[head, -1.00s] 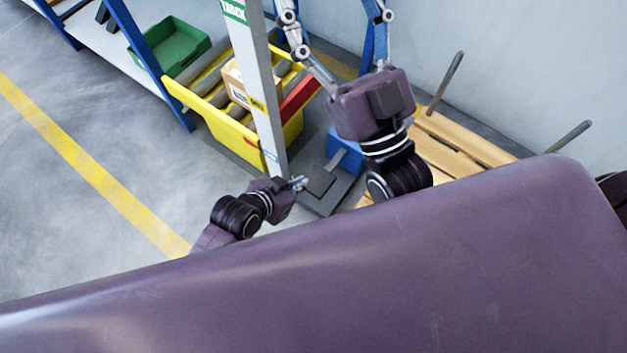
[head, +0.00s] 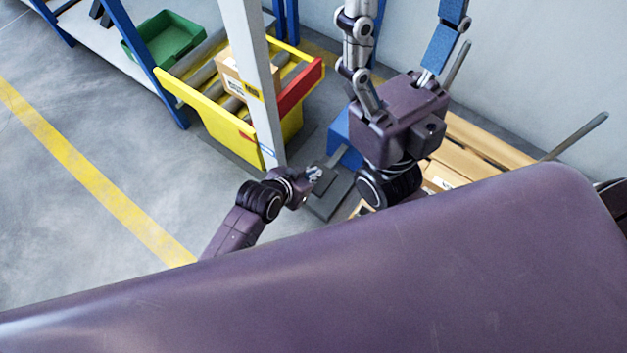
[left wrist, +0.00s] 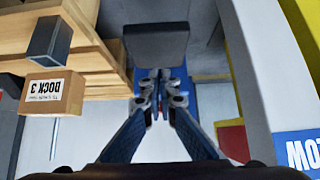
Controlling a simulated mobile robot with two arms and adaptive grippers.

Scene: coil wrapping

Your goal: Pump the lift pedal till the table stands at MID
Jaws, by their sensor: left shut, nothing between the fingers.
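The lift pedal looks to be the dark flat pad (head: 340,184) on the floor by the foot of the grey post (head: 252,75); the pad also shows in the left wrist view (left wrist: 155,42). My left gripper (head: 316,172) is shut and empty, close to the pad; I cannot tell whether it touches. In the left wrist view its fingertips (left wrist: 160,74) meet just below the pad. A yellow-sided roller table (head: 215,118) stands behind the post, carrying a carton. A blue label (left wrist: 305,150), upside down, reads LOW on the post. My right gripper's fingers are spread apart, their tips out of frame.
A wooden pallet (head: 480,143) with upright grey bars lies at the right by the wall. A carton (left wrist: 50,92) marked DOCK 3 shows in the left wrist view. A green tray (head: 165,38) sits on a shelf. Open floor lies at the left.

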